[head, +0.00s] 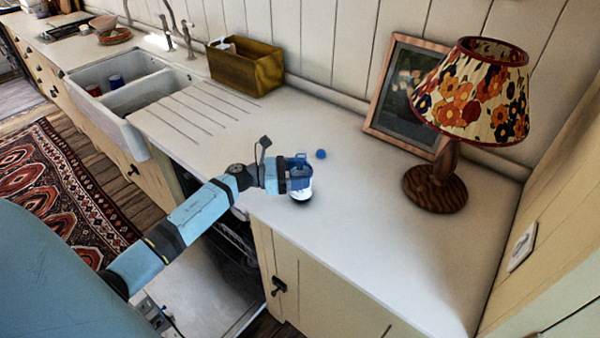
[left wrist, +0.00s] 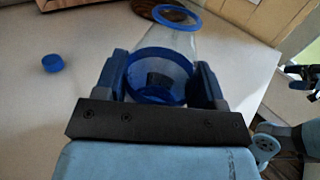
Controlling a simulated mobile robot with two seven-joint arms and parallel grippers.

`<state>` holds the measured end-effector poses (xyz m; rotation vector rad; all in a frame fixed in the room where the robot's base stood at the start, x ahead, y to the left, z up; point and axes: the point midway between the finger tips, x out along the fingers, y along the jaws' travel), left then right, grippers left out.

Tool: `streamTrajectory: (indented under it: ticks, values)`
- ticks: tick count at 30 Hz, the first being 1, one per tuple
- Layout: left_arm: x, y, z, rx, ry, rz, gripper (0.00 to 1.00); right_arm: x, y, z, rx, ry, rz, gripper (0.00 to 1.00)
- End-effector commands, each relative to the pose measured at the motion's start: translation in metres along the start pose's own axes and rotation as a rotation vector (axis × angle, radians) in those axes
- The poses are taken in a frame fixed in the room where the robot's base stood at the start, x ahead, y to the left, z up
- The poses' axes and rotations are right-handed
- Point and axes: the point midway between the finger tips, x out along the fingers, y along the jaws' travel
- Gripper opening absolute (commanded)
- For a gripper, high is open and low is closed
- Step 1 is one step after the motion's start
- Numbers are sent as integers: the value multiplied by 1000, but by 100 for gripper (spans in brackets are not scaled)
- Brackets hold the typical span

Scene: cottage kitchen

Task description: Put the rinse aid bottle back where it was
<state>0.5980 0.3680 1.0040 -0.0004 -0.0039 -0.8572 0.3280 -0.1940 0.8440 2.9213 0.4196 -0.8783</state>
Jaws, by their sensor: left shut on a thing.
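The rinse aid bottle (head: 299,184) is a small clear and blue bottle. It is between the fingers of my left gripper (head: 292,174), which is shut on it, near the front edge of the counter. I cannot tell whether its base touches the counter. In the left wrist view, the bottle (left wrist: 165,72) has a blue band between the fingers and a blue ring at its far end. A loose blue cap (head: 321,154) lies on the counter just behind the bottle; it also shows in the left wrist view (left wrist: 52,63). Dark parts at that view's right edge look like my right gripper (left wrist: 304,82), partly cut off.
Below the counter (head: 400,240), a dishwasher stands open with its door (head: 200,288) lowered. A lamp (head: 436,187) and a picture frame (head: 395,95) stand at the back right. A wooden box (head: 246,70) and a sink (head: 140,85) are left. The front right counter is clear.

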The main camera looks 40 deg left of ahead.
Motion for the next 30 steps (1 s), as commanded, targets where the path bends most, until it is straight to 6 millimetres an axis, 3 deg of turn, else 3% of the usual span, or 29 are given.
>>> streamTrajectory:
  ticks: [3,4,7,19,30]
  values:
    - [0,0,-4,1,0,0,34,3,0,5,0,0,0,93]
    - [0,0,-3,0,0,0,68,2,0,4,0,-1,0,93]
    - [0,0,-2,0,0,0,89,2,0,4,0,-2,0,93]
    - [-3,0,0,-1,1,1,89,0,0,0,0,-1,-1,93]
    - [-80,0,-4,-1,4,1,89,12,0,19,0,-1,-2,93]
